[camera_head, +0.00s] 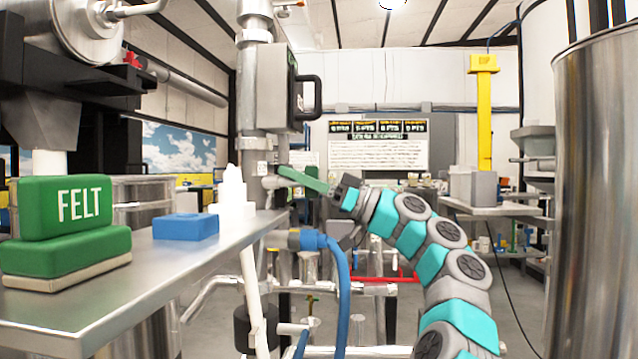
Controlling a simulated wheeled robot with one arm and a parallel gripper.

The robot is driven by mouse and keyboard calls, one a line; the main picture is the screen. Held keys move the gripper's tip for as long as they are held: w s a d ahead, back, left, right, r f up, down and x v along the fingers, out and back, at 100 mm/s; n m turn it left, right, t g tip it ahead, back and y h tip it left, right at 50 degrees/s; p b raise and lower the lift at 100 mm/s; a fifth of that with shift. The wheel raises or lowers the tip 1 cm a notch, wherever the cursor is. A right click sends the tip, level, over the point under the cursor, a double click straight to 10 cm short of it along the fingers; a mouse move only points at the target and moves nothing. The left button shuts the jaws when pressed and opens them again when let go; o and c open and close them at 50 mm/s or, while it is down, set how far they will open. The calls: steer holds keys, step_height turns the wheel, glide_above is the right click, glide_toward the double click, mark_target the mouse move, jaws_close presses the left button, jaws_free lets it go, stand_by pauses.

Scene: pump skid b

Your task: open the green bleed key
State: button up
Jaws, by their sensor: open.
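The green bleed key (300,179) is a flat green handle on the vertical grey pipe (250,120), in the middle of the head camera view. It slants down to the right from the small fitting at the pipe. My gripper (334,192) is at the key's right, outer end. Its dark jaws are open and overlap or nearly meet the tip of the key in the picture. I cannot tell whether they touch it or lie around it. My arm comes up from the lower right.
A metal shelf (120,285) at left holds green FELT blocks (75,232), a blue block (186,227) and a white object (232,195). A blue hose (342,285) hangs below the key. A grey box with a black handle (277,90) sits above. A steel tank (603,200) stands right.

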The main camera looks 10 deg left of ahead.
stand_by(0.3)
steer(key=shift+b+v, duration=0.55)
steer(key=shift+v, duration=0.9)
steer(key=b+v, duration=0.1)
steer(key=v, duration=0.5)
steer(key=shift+d, duration=0.1)
